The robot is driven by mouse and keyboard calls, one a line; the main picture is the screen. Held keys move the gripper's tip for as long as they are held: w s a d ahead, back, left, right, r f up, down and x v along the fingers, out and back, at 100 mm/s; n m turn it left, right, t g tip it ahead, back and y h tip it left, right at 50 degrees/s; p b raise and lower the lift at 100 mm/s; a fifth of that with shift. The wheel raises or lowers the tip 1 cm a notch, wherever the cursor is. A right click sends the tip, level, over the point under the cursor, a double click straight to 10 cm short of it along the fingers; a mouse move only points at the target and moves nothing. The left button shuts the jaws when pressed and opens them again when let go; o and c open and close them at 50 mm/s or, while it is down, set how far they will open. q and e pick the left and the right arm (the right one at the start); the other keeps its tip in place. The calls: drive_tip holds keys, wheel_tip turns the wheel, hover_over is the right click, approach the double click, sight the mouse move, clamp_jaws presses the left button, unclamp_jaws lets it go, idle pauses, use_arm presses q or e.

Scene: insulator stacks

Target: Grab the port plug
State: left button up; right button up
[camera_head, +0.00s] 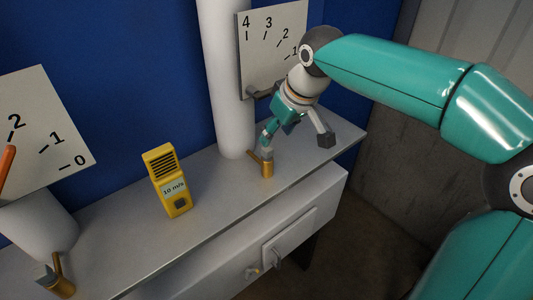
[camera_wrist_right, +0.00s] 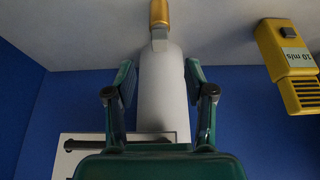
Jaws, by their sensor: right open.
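A brass-coloured port plug (camera_head: 267,169) with a grey upper part stands at the foot of the white column, on the grey ledge. In the right wrist view, the plug (camera_wrist_right: 159,13) is at the top centre, in line with the gap between the fingers. My right gripper (camera_head: 268,133) is just above the plug in the head view and partly covers its top. In its wrist view, the right gripper (camera_wrist_right: 161,78) has its fingers apart with nothing between them. Whether a finger touches the plug cannot be told. My left gripper is not in view.
A yellow meter (camera_head: 167,181) stands on the grey ledge (camera_head: 216,190), left of the plug. A similar brass fitting (camera_head: 63,288) is at lower left. White columns (camera_head: 228,75) and numbered panels (camera_head: 272,22) stand behind. The ledge between meter and plug is clear.

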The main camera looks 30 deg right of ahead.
sight(268, 149)
drive_tip(key=x, duration=0.2)
drive_tip(key=shift+f, duration=0.35)
drive_tip(key=shift+w+f+p, duration=0.3)
drive_tip(key=shift+f, duration=0.25)
drive_tip(key=p+x, duration=0.1)
drive_tip(key=x, duration=0.3)
drive_tip(key=shift+w, duration=0.1)
drive_tip(key=shift+c, duration=0.3)
clamp_jaws()
